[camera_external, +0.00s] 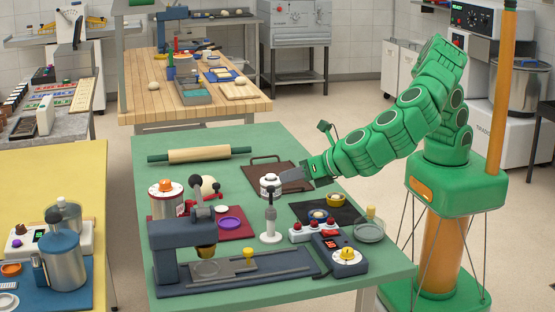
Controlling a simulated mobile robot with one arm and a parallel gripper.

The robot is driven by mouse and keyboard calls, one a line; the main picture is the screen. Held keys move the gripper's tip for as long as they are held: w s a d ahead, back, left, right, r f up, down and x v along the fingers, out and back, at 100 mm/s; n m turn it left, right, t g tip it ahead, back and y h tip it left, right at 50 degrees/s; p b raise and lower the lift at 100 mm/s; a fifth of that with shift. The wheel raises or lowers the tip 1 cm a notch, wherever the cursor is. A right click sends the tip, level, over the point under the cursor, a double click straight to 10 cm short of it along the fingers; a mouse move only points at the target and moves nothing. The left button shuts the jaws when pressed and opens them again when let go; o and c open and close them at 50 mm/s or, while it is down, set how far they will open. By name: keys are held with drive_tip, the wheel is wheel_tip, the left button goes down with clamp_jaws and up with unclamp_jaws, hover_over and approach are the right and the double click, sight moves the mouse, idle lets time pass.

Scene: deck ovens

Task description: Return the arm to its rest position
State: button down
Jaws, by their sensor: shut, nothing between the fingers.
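My green arm (395,128) reaches from its base at the right out over the green table (300,290). My gripper (294,174) is at the arm's left end, low over the table, and its grey fingers point left. It is shut and holds nothing. I cannot tell whether the fingers touch the container.
An orange pole (503,100) rises beside the arm. The floor behind the table is clear.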

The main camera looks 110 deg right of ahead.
drive_tip(key=s+d+r+m+g, duration=0.2)
drive_tip(key=d+r+m, duration=0.2)
drive_tip(key=d, duration=0.4)
drive_tip(key=s+d+r+m+g, duration=0.2)
drive_tip(key=s+d+r+m, duration=0.15)
drive_tip(key=d, duration=0.45)
drive_tip(key=s+d+r+m+g+y, duration=0.1)
drive_tip(key=s+d+r+m+g, duration=0.2)
drive_tip(key=s+d+m, duration=0.5)
drive_tip(key=s+d+f+m+g+y, duration=0.1)
drive_tip(key=s+d+m+y, duration=0.1)
drive_tip(key=s, duration=1)
drive_tip(key=s+d+f+m+g+y, duration=0.1)
drive_tip(key=s+d+m+y, duration=0.2)
drive_tip(key=s, duration=0.9)
drive_tip(key=s+d+f+m+g+y, duration=0.1)
drive_tip(key=s+d+m+g+y, duration=0.1)
drive_tip(key=s, duration=1.1)
drive_tip(key=shift+d+f+m, duration=0.4)
drive_tip(key=shift+d+m, duration=0.1)
drive_tip(key=shift+m, duration=0.65)
drive_tip(key=c, duration=1.8)
unclamp_jaws()
